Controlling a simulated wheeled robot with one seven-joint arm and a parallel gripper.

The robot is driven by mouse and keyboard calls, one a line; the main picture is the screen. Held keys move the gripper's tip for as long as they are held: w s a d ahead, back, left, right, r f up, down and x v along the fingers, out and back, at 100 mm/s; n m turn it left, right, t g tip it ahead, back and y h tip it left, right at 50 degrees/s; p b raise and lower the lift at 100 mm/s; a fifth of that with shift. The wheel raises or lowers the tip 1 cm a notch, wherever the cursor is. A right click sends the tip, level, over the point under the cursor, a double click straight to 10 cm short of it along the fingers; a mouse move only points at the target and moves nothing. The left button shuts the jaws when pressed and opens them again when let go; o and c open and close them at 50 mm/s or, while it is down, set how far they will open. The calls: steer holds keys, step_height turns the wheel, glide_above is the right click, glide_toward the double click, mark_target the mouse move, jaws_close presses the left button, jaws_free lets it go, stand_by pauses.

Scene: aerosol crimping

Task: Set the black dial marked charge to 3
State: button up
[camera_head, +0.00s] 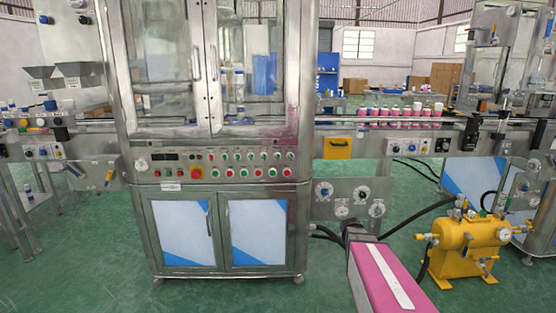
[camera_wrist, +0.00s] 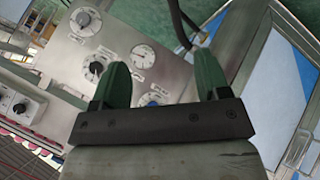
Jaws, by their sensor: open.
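A grey steel panel (camera_head: 352,184) with several round dials and gauges is low on the right of the central cabinet in the head view. The panel also shows in the wrist view (camera_wrist: 112,32). There, a dark knob on a white dial (camera_wrist: 96,67) is left of my gripper, and another knob (camera_wrist: 82,18) is farther up. A white gauge (camera_wrist: 143,56) shows between the fingers. A blue knob (camera_wrist: 150,101) is partly hidden behind the gripper. My gripper (camera_wrist: 162,78) is open with its green fingers apart and nothing between them. The dial labels and settings are unreadable.
The central cabinet (camera_head: 225,225) stands left of the panel. A yellow tank (camera_head: 470,245) with hoses stands at the right on the green floor. A conveyor with pink cans (camera_head: 400,113) runs above the panel. A dark hose (camera_wrist: 178,22) crosses the wrist view.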

steer(key=s+a+m+g+y, duration=0.1)
steer(key=s+a+m+g, duration=0.2)
steer(key=s+a, duration=0.4)
steer(key=s+a+m+g+y, duration=0.2)
steer(key=s+a+g, duration=0.3)
steer(key=s, duration=1)
steer(key=a+m, duration=0.1)
steer(key=a, duration=0.1)
steer(key=shift+s+a+r, duration=0.3)
steer(key=shift+r, duration=0.1)
stand_by(0.7)
